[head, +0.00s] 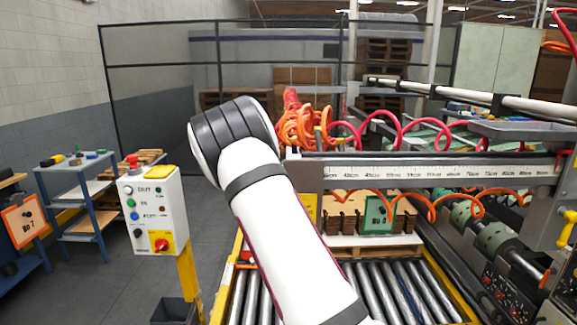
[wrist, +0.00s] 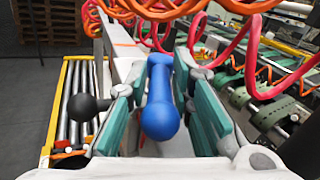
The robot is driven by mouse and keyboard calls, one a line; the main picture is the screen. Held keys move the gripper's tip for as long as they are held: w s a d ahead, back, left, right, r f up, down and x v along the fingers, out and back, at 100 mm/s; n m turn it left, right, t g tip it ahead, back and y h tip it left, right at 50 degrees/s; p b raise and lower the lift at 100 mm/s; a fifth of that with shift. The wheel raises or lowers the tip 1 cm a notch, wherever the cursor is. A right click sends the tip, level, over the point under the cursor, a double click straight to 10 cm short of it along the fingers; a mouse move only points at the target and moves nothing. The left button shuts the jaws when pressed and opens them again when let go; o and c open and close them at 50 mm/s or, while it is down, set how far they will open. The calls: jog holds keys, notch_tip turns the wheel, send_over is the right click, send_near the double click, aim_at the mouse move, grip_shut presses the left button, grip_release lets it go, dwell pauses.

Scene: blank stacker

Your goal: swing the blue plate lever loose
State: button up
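The blue plate lever (wrist: 160,108), with a rounded knob end, shows in the middle of the wrist view. My gripper (wrist: 161,76) has its two teal-padded fingers on either side of the lever. The fingers look open, with narrow gaps beside the lever, and no firm grip shows. In the head view my white arm covers the gripper and the lever, so neither shows there.
A black ball knob (wrist: 83,107) sits just left of my left finger. Orange and red coiled hoses (head: 305,128) hang close by. A ruler beam (head: 440,172) crosses above the roller conveyor (head: 405,290). A control box (head: 153,212) stands at left.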

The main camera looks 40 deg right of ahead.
jog(key=shift+o, duration=0.3)
jog(key=shift+s+a, duration=0.1)
jog(key=shift+a, duration=0.15)
jog(key=v, duration=1.1)
jog(key=shift+s+a, duration=0.2)
jog(key=shift+s, duration=0.05)
